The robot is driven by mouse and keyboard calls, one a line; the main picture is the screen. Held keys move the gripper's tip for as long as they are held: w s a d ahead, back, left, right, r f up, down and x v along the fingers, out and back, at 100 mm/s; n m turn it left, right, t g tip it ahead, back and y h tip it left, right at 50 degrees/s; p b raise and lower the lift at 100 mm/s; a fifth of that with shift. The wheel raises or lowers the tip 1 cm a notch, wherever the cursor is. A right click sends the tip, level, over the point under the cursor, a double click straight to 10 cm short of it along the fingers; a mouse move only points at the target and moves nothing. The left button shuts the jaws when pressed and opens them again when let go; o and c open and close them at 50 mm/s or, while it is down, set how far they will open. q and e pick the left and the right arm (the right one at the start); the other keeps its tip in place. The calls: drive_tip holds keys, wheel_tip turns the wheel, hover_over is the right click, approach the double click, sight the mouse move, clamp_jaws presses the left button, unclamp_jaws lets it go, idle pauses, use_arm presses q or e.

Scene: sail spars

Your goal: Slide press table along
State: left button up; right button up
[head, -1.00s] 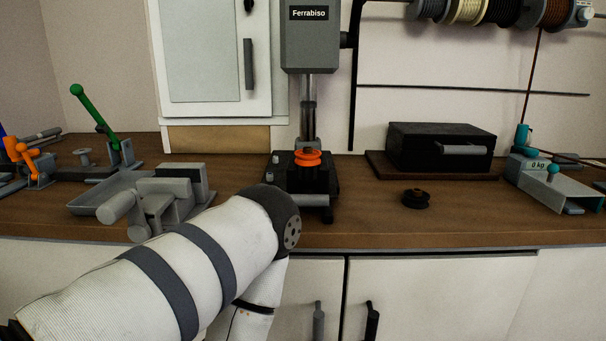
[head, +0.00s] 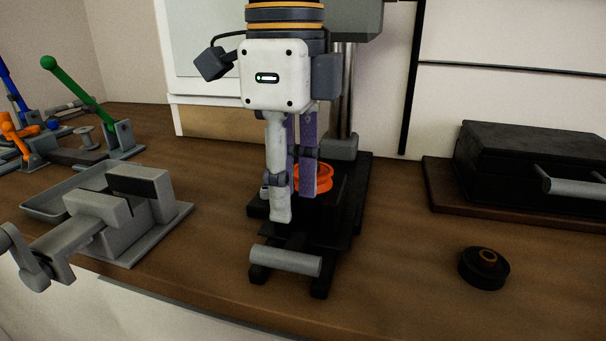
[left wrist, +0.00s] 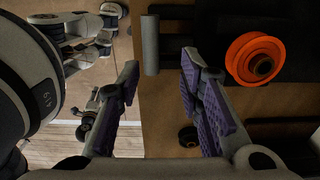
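The black press table (head: 329,235) sits low on the press base, with a grey bar handle (head: 285,261) at its front. An orange grooved wheel (head: 322,180) sits on it, partly hidden behind my fingers. My left gripper (head: 293,206) points down in front of the wheel, above and behind the handle in the head view. Its fingers are apart with nothing between the pads. In the left wrist view, the handle (left wrist: 150,45) shows between the open fingertips (left wrist: 160,62), apart from them, and the orange wheel (left wrist: 240,62) is to their right. My right gripper is not in view.
A grey vise (head: 130,215) stands left of the press. A black grooved wheel (head: 484,268) lies on the bench to the right. A black box (head: 520,160) stands on a board behind it. The bench (head: 395,250) between press and black wheel is clear.

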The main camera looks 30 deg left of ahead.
sight(284, 254)
use_arm(q)
drive_tip(key=shift+s+f, duration=0.15)
drive_tip(key=shift+f, duration=0.25)
drive_tip(key=shift+s+f, duration=0.45)
drive_tip(key=shift+s, duration=0.1)
wheel_tip(284, 254, down, 4)
drive_tip(key=shift+w+f+b, duration=0.1)
drive_tip(key=shift+w+b, duration=0.05)
drive_tip(key=shift+b, duration=0.85)
drive_tip(key=shift+f+p, duration=0.1)
drive_tip(key=shift+p, duration=0.25)
drive_tip(key=shift+s+f, duration=0.2)
drive_tip(key=shift+f, duration=0.65)
drive_tip(key=c, duration=0.8)
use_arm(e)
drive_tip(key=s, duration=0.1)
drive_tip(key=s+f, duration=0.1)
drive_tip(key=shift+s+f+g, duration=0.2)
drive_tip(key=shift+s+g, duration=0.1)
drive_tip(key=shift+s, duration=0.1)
use_arm(q)
drive_tip(key=shift+f, duration=0.1)
